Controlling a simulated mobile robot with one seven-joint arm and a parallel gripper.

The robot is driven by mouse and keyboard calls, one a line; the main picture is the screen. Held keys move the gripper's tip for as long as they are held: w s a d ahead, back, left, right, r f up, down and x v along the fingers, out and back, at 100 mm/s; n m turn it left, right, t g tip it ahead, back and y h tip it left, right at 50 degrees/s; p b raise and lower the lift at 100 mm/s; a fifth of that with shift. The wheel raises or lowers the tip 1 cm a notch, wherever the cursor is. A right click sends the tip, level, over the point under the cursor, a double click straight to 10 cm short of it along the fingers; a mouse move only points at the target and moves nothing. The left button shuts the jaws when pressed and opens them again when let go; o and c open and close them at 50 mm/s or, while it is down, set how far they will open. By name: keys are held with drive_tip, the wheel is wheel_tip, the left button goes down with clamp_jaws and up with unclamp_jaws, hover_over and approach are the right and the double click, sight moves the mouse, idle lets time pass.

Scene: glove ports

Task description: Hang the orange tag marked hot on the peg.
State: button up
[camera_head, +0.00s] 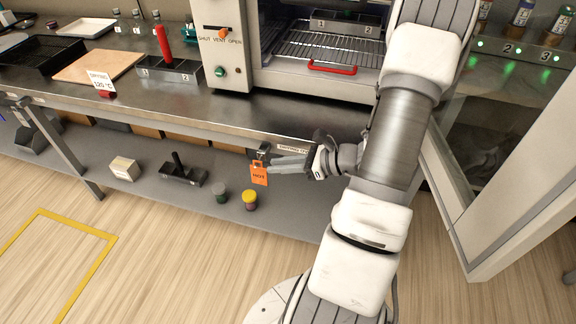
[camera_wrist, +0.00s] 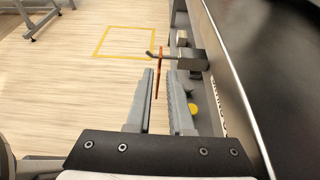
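The orange tag marked HOT (camera_head: 259,175) hangs upright below the front edge of the steel bench. In the wrist view the tag (camera_wrist: 157,78) is seen edge-on, with its upper part at the grey peg (camera_wrist: 172,57). The peg's rod appears to pass through the tag, and its upturned tip shows on the tag's left. The peg's dark mount (camera_head: 264,148) is on the bench edge. My gripper (camera_head: 274,164) is beside the tag on its right. In the wrist view my gripper (camera_wrist: 161,76) is open, with a finger on each side of the tag and visible gaps.
The bench edge (camera_wrist: 222,65) runs close on the right in the wrist view. On the lower shelf are a yellow-topped jar (camera_head: 249,200), a green-topped jar (camera_head: 221,196) and a dark stand (camera_head: 182,175). An open glass door (camera_head: 505,165) stands at right. The floor in front is clear.

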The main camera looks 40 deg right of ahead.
sight(259, 173)
drive_tip(key=b+x, duration=0.2)
drive_tip(key=x, duration=0.7)
drive_tip(key=shift+a+f, duration=0.2)
drive_tip(key=shift+w, duration=0.1)
clamp_jaws()
drive_tip(key=shift+r, duration=0.1)
drive_tip(key=shift+r, duration=0.2)
drive_tip(key=shift+r, duration=0.1)
drive_tip(key=shift+a, duration=0.15)
